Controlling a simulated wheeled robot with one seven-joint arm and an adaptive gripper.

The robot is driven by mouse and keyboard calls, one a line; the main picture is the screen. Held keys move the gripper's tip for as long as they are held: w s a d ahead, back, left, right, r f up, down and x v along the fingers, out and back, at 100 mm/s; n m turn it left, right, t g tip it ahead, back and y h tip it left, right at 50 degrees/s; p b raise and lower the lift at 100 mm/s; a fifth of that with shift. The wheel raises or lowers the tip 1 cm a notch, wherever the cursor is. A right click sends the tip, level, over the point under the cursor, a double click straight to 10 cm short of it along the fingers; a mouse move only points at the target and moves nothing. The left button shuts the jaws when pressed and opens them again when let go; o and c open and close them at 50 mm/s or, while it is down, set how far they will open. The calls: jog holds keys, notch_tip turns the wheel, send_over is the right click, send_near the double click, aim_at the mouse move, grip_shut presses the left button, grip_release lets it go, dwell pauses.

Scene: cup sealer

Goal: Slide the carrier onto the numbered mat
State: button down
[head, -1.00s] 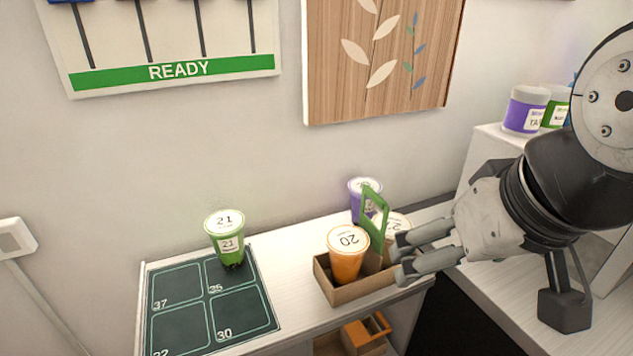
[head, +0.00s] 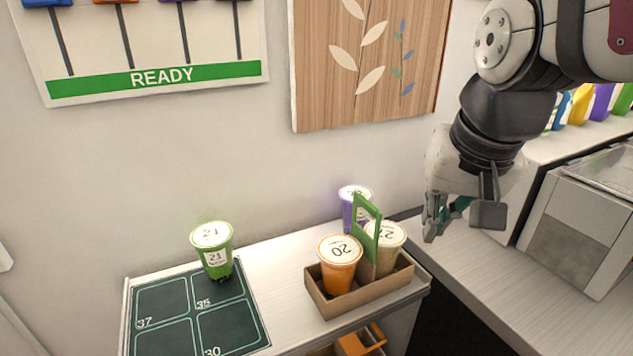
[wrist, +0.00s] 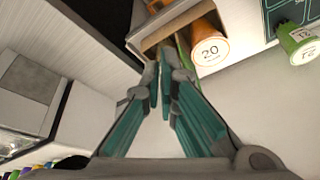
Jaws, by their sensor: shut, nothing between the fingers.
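The carrier (head: 366,299) is a brown cardboard tray with a green upright handle (head: 372,222). It stands on the white counter, to the right of the mat. It holds an orange cup marked 20 (head: 339,268) and a beige cup (head: 387,248). The dark numbered mat (head: 178,317) lies at the left with squares outlined in light green; 37, 35 and 30 are readable. A green cup marked 21 (head: 214,252) stands at its back right square. My gripper (head: 432,232) is shut and empty, right of the carrier and apart from it. The wrist view shows its fingertips (wrist: 163,75) near the carrier (wrist: 150,45).
A purple cup (head: 352,205) stands behind the carrier by the wall. A grey machine (head: 585,215) and colourful containers (head: 590,103) are at the right. An orange-handled carrier (head: 360,342) sits below the counter. White counter shows between mat and carrier.

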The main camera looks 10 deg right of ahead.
jog(key=w+d+f+m+g+b, duration=0.2)
jog(key=w+d+f+m, duration=0.3)
jog(key=w+d+f, duration=0.4)
jog(key=w+d+f+m+g+b, duration=0.2)
jog(key=w+d+f+m, duration=0.45)
jog(key=w, duration=0.45)
jog(key=shift+n+y, duration=0.25)
jog(key=shift+y, duration=0.05)
jog(key=a+f, duration=0.1)
jog(key=f, duration=0.2)
jog(key=f+p, duration=0.1)
jog(key=f, duration=0.2)
jog(key=s+a+f+p, duration=0.1)
jog(key=f, duration=0.3)
jog(key=shift+a, duration=0.35)
jog(key=shift+s+a+p, duration=0.1)
jog(key=shift+a+p, duration=0.2)
jog(key=shift+a, duration=0.15)
